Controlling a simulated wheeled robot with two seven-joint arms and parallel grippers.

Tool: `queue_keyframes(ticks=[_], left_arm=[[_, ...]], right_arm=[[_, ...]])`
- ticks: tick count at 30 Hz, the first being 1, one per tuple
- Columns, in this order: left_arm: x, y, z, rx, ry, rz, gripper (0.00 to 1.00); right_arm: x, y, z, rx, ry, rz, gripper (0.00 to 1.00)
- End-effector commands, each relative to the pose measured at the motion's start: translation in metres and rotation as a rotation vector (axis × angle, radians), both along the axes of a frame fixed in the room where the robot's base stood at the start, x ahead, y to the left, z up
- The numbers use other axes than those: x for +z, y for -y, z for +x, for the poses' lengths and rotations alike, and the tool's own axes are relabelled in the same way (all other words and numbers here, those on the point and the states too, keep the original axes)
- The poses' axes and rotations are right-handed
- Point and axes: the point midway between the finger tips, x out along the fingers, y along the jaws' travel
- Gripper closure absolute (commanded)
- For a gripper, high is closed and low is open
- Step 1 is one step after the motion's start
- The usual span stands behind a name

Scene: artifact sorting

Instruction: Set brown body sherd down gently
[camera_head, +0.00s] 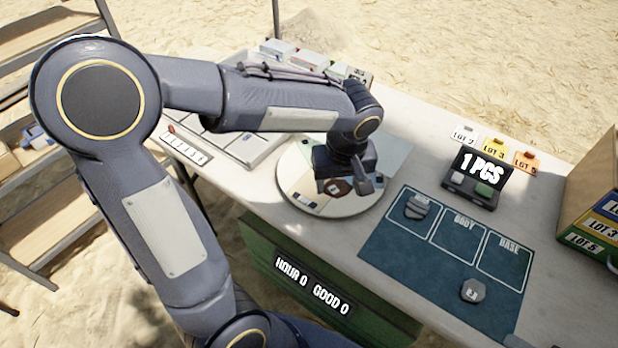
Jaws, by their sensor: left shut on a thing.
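My left gripper (352,190) points down over the round pale turntable (372,201), shut on the brown body sherd (337,187). The sherd is low over the turntable's front part and partly hidden by the gripper. I cannot tell whether it touches the surface. The dark teal mat (400,258) to the right has areas lettered for rim, BODY and BASE. Its BODY area (459,238) is bare. My right gripper is not in view.
A grey sherd (416,208) lies in the mat's rim area, and another grey piece (472,290) lies near the mat's front. Lot cards, a lot box (590,210) and a compartment tray (245,148) flank the work area.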

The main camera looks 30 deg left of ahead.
Motion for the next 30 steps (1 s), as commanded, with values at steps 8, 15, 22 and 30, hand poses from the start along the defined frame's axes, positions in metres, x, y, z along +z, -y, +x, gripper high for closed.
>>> queue_keyframes(ticks=[8, 15, 22, 30], left_arm=[[-0.038, -0.055, 0.037, 0.005, -0.007, 0.001, 0.63], [-0.07, -0.077, 0.054, 0.003, -0.002, 0.001, 0.63], [-0.083, -0.086, 0.059, 0.002, -0.003, 0.001, 0.63], [-0.115, -0.086, 0.061, 0.001, -0.001, 0.001, 0.63]], right_arm=[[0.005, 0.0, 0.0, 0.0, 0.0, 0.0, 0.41], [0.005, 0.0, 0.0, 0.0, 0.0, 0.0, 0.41], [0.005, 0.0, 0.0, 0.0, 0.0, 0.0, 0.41], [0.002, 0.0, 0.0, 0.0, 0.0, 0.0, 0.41]])
